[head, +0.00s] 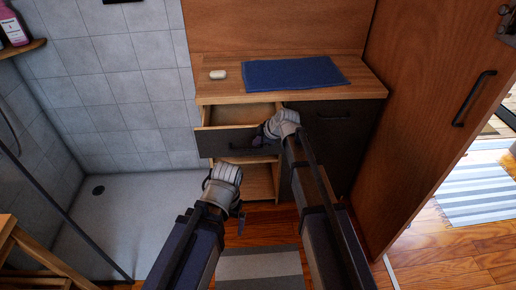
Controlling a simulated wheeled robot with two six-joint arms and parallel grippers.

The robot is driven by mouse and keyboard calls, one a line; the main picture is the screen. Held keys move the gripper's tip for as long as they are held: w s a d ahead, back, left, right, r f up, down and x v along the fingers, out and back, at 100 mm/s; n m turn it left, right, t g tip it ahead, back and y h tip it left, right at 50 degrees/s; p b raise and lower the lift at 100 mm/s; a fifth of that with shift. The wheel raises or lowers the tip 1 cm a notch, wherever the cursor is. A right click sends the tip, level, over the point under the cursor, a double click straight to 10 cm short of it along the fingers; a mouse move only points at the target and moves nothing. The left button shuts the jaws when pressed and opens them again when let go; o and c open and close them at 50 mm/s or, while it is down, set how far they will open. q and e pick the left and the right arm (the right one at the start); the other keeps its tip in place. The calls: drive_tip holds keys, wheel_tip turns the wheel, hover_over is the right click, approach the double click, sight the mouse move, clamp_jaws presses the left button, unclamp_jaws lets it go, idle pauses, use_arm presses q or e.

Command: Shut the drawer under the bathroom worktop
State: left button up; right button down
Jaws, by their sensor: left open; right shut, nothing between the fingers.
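The drawer (223,142) under the wooden bathroom worktop (220,93) stands partly open, with a dark grey front and a pale wood inside. My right gripper (266,133) is shut at the right part of the drawer front, by its dark handle (240,145). I cannot tell whether it touches the front. My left gripper (240,217) is open and empty, lower down, in front of an open wooden compartment (262,180) below the drawer.
A blue folded towel (293,72) and a white soap bar (217,74) lie on the worktop. A dark cabinet door (338,138) is right of the drawer. A wooden door (425,110) stands at the right.

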drive_tip(key=w, duration=1.7)
drive_tip(key=shift+w, duration=0.15)
drive_tip(key=shift+w+r, duration=0.1)
use_arm(q)
drive_tip(key=shift+r, duration=0.15)
use_arm(e)
drive_tip(key=shift+r, duration=0.1)
